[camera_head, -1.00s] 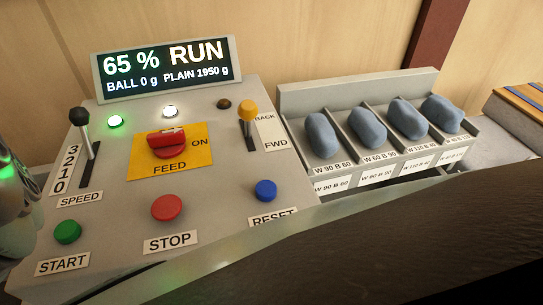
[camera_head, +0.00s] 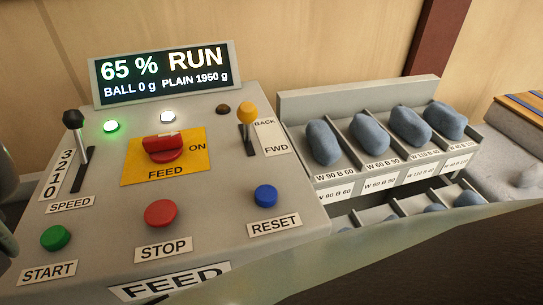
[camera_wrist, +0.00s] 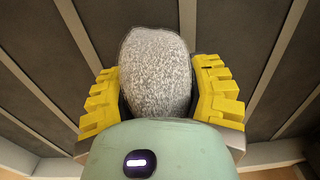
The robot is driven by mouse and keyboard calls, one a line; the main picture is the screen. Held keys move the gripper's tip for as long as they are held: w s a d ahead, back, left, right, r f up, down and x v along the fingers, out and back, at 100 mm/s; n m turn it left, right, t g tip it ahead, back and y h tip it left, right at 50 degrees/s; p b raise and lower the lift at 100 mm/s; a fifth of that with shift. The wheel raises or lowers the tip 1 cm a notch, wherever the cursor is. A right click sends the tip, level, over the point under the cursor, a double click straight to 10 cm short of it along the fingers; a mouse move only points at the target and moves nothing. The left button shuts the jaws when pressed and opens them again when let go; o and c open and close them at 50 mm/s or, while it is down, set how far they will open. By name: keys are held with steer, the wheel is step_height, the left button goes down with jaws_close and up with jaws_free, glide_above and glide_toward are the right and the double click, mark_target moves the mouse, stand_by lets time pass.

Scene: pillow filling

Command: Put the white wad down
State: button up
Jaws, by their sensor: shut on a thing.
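In the wrist view my gripper (camera_wrist: 158,68) has its two yellow fingers shut on a speckled grey-white wad (camera_wrist: 155,85), one finger on each side. The lower end of the wad is hidden behind the pale green palm. Dark panels divided by light ribs lie beyond the wad; the gap to them cannot be judged. My gripper and the held wad do not show in the head view.
A rack (camera_head: 350,95) holds several blue wads in labelled slots, with a lower row partly hidden. A control panel (camera_head: 105,235) with levers and buttons stands left. Its display (camera_head: 165,72) reads RUN. A large dark, pale-edged shape (camera_head: 440,265) covers the lower right.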

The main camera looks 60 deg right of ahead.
step_height(320, 180, down, 2)
steer(key=shift+s+f, duration=0.1)
steer(key=shift+f, duration=0.05)
steer(key=shift+d+f+b, duration=0.1)
steer(key=shift+f+b, duration=0.45)
steer(key=shift+b, duration=0.3)
steer(key=o, duration=1.3)
